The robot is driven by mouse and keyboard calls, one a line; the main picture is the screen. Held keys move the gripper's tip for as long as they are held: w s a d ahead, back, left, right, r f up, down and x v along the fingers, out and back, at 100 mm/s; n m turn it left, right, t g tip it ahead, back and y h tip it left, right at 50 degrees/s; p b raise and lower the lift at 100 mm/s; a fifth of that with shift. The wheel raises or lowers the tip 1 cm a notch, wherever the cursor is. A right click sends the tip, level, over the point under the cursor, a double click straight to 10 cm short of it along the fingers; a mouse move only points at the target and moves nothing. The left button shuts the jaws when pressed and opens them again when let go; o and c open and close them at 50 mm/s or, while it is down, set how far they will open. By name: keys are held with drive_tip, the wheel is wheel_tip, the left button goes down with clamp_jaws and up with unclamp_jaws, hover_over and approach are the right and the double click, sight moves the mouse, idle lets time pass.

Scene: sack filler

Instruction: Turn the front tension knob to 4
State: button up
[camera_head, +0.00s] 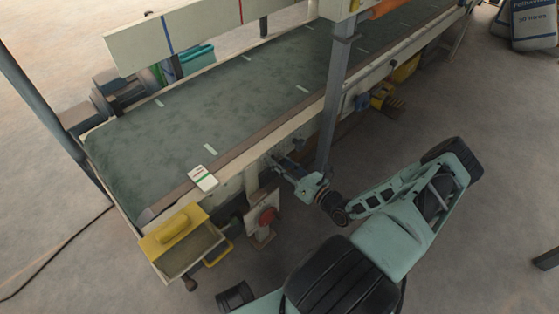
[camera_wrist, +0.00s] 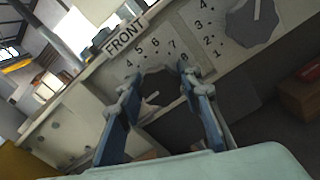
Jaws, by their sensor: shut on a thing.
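The front tension knob (camera_wrist: 158,86) is a dark round knob in the wrist view, below a white plate marked FRONT (camera_wrist: 126,36). Numbers 4 to 8 show around its upper side; lower numbers are hidden behind my left finger. A pale pointer line on the knob slants toward the lower left, below the 4; its exact reading cannot be told. My gripper (camera_wrist: 155,90) is shut on the knob, one finger on each side. In the head view my gripper (camera_head: 277,160) reaches the conveyor's side, and the knob is too small to make out.
A second dark knob (camera_wrist: 252,20) with its own numbers sits to the right in the wrist view. In the head view a grey post (camera_head: 333,105) stands close to my gripper. A red button (camera_head: 267,215) and a yellow tray (camera_head: 160,258) are to the lower left.

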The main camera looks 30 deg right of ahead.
drive_tip(key=m, duration=0.6)
drive_tip(key=shift+m+p, duration=0.3)
drive_tip(key=m, duration=0.5)
drive_tip(key=shift+d+f+m, duration=0.1)
drive_tip(key=shift+f+m, duration=0.05)
drive_tip(key=shift+m, duration=0.15)
drive_tip(key=o, duration=1.2)
drive_tip(key=shift+c, duration=0.2)
drive_tip(key=shift+s, duration=0.1)
drive_tip(key=v, duration=1.2)
